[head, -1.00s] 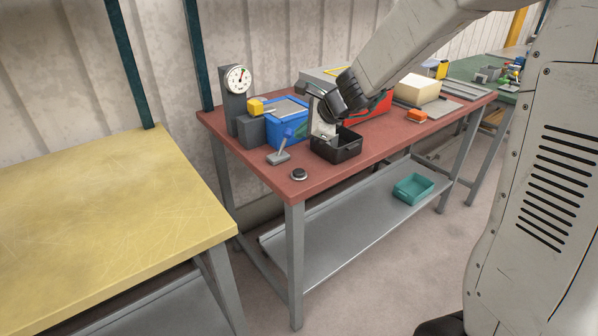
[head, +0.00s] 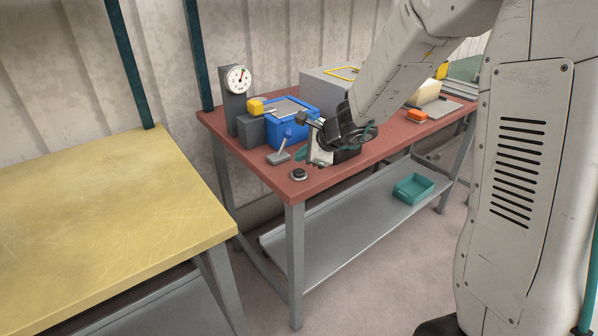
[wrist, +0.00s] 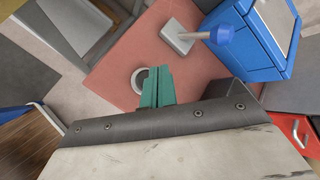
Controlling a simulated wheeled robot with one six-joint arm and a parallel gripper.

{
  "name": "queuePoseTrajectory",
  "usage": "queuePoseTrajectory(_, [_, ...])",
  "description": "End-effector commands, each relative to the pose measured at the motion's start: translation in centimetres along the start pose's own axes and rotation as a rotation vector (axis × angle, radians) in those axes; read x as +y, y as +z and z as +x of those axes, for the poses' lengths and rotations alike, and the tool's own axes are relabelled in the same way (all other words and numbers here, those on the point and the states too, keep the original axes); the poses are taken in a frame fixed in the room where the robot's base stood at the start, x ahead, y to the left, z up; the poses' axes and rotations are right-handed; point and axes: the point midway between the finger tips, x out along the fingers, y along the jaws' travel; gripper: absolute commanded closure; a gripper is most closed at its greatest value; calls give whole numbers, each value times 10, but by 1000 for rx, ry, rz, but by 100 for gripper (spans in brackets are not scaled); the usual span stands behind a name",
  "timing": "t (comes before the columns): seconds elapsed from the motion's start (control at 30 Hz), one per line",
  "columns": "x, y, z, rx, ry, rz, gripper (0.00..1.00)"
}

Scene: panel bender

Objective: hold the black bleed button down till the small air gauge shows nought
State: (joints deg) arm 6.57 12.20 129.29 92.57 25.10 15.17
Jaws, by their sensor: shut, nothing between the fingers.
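The black bleed button (head: 299,174) sits in a pale ring at the near left corner of the red bench top. In the wrist view the button (wrist: 140,79) shows just beyond my fingertips, partly hidden by them. The small air gauge (head: 238,79) is a white round dial on a grey post at the back left of the bench; its needle is too small to read surely. My gripper (head: 302,153) is shut and empty, up and to the right of the button in the head view. In the wrist view my green fingers (wrist: 158,85) lie together.
A blue-knobbed lever (head: 280,155) stands close behind the button, with a blue box (head: 290,128) behind it. A black bin (head: 347,155) is partly hidden behind my wrist. The bench's front edge is close to the button.

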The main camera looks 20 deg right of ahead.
Motion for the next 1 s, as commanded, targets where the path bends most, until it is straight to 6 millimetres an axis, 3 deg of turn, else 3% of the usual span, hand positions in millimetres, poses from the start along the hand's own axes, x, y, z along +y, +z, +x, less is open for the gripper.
queuePoseTrajectory(0.23, [8,-8,11,0,0,0,100])
queuePoseTrajectory(1.0, [9,-9,12,0,-1,0,100])
